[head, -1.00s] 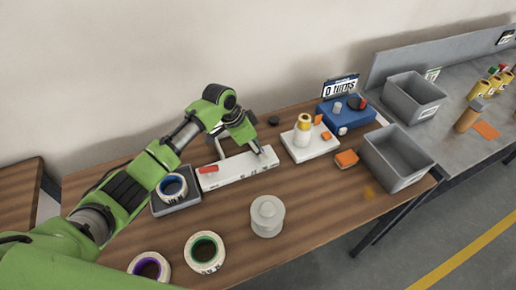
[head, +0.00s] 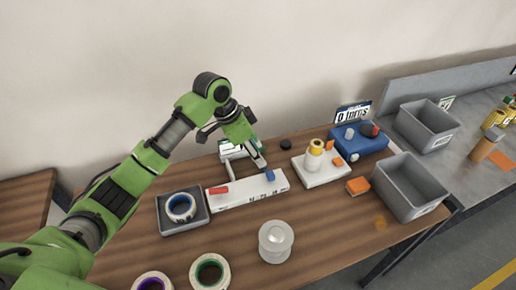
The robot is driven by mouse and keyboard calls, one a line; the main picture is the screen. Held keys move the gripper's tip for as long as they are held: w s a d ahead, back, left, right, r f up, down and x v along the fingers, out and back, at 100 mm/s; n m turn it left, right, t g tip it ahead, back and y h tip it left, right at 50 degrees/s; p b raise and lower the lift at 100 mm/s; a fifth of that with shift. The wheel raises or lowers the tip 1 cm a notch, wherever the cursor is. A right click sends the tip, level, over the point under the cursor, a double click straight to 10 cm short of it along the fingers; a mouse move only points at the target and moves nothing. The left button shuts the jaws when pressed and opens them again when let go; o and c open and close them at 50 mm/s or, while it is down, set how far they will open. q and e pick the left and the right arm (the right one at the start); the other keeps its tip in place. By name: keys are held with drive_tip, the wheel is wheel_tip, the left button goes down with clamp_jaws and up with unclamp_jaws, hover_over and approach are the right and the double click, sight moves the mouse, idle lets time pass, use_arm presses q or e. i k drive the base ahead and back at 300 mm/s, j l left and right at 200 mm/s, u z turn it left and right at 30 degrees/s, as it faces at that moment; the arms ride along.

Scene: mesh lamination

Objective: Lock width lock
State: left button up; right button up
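A long white fixture (head: 240,194) with dark markings along its front lies on the wooden table. It has a red lever (head: 218,191) near its left end and a small blue piece (head: 270,175) near its right end. I cannot tell from here whether either piece is locked. My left gripper (head: 260,168) points down over the right part of the fixture, close to the blue piece. Whether it touches that piece, and how far its fingers are apart, is too small to tell. My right gripper is not in view.
A grey tray (head: 203,219) with a blue-cored tape roll (head: 181,207) adjoins the fixture's left. A clear lidded jar (head: 275,241) stands in front. A white base (head: 322,172) with a bottle, an orange block (head: 358,186) and a grey bin (head: 401,188) are to the right.

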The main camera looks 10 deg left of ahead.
sight(218, 191)
drive_tip(key=k+l, duration=0.15)
drive_tip(key=k, duration=0.35)
drive_tip(key=k+l, duration=0.2)
drive_tip(key=k, duration=0.25)
drive_tip(key=k+l, duration=0.15)
drive_tip(key=k, duration=0.35)
